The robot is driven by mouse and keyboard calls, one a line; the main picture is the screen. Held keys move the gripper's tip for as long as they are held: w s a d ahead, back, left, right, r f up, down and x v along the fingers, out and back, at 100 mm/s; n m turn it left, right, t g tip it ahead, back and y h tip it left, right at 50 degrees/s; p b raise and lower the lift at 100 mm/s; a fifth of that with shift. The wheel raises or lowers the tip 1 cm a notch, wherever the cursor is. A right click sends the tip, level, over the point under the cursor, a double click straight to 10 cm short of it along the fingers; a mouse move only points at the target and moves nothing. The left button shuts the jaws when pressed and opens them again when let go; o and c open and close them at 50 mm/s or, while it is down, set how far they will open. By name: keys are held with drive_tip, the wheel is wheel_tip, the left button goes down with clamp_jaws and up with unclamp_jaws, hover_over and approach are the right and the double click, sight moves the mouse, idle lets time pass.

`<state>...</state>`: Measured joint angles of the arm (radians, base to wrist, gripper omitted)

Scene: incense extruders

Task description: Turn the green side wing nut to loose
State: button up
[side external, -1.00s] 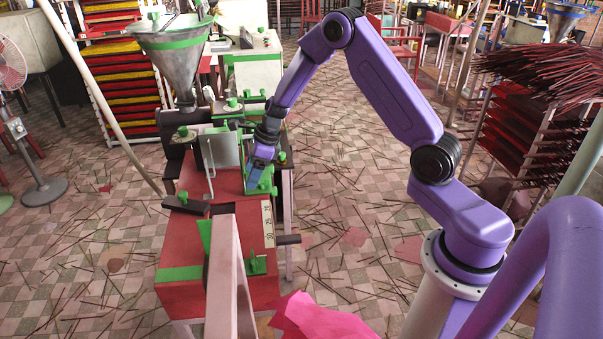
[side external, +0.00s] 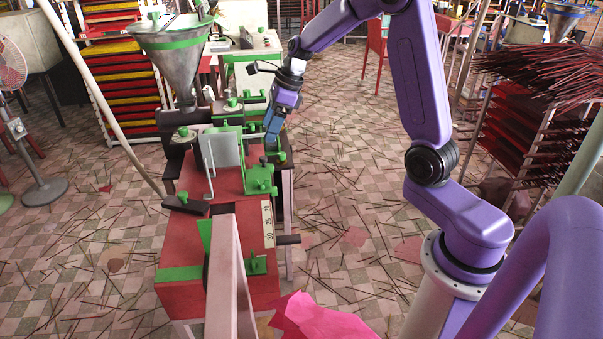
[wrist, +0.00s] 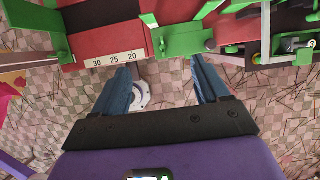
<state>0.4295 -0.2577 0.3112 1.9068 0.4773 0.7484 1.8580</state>
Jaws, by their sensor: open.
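Several green knob-like fittings sit on the red extruder (side external: 235,225), and I cannot tell for certain which is the side wing nut. One small green knob (side external: 263,159) stands on a green block (side external: 260,182) at the extruder's right edge. In the wrist view, a green block (wrist: 185,41) with a green knob (wrist: 150,19) on its left lies just beyond the fingertips. My gripper (side external: 271,146) hangs at the extruder's right side, behind that block in the side view. In the wrist view my gripper (wrist: 163,66) is open, with its two blue fingers apart and nothing between them.
A numbered white scale (side external: 267,223) runs along the extruder's edge. A green frame with a metal bolt (wrist: 290,43) is at the right of the wrist view. A metal hopper (side external: 175,60) stands at the back left. Floor (side external: 345,190) right of the extruder is open, strewn with sticks.

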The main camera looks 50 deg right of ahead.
drive_tip(key=s+a+n+g, duration=0.1)
drive_tip(key=s+a+n, duration=0.6)
drive_tip(key=s+n, duration=0.3)
drive_tip(key=s+a+r+n+g+h, duration=0.1)
drive_tip(key=s+a+n+g, duration=0.1)
drive_tip(key=s+a+n, duration=0.5)
drive_tip(key=shift+s+r+n, duration=0.2)
drive_tip(key=shift+s+n, duration=1.15)
drive_tip(key=shift+n, duration=1.35)
drive_tip(key=shift+c, duration=0.3)
